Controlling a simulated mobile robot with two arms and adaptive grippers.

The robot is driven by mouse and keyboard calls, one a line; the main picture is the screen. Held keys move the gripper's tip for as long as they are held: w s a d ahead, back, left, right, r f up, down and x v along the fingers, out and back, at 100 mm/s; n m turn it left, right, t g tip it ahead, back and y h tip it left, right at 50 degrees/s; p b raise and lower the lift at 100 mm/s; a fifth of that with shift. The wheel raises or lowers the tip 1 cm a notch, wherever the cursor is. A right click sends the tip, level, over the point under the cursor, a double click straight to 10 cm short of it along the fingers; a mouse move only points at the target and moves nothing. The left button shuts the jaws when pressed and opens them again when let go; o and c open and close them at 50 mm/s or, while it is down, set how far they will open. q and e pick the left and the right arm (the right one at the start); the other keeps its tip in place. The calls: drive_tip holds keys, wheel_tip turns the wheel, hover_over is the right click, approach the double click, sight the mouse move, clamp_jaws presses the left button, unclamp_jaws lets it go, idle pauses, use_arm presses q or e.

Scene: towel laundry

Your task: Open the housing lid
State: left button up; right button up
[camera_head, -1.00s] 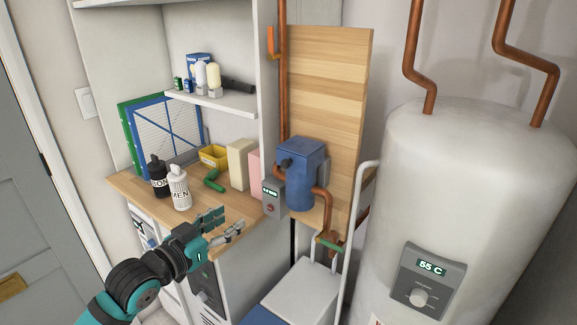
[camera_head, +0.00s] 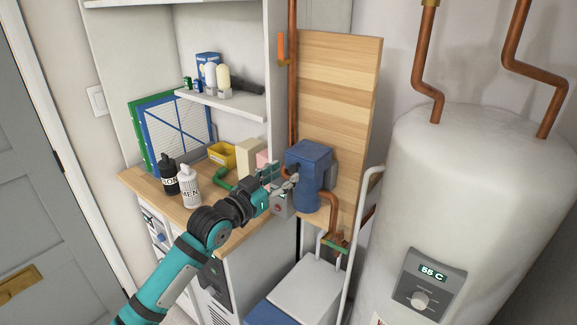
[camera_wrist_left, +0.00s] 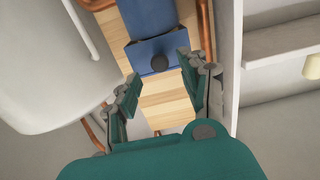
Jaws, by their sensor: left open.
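The blue housing (camera_head: 308,175) is mounted on a wooden board, with copper pipes running to it. Its top part is a box-shaped lid (camera_head: 309,154) that looks closed, with a dark round knob (camera_head: 294,170) on its front. My left gripper (camera_head: 283,179) is just left of the housing and partly covers its lower front. In the left wrist view, the left gripper (camera_wrist_left: 158,92) is open and empty. There the dark knob (camera_wrist_left: 159,63) and the blue housing (camera_wrist_left: 150,18) lie beyond the fingertips, between them and apart from them. My right gripper is not in view.
A grey meter box (camera_head: 283,205) sits close below my left gripper. Two bottles (camera_head: 188,187) and a yellow bin (camera_head: 221,154) stand on the wooden counter. A white tank (camera_head: 470,190) and a white pipe (camera_head: 361,235) limit room on the right.

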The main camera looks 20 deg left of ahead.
sight(305, 160)
use_arm(q)
drive_tip(key=shift+x, duration=1.5)
drive_tip(key=shift+c, duration=0.2)
clamp_jaws()
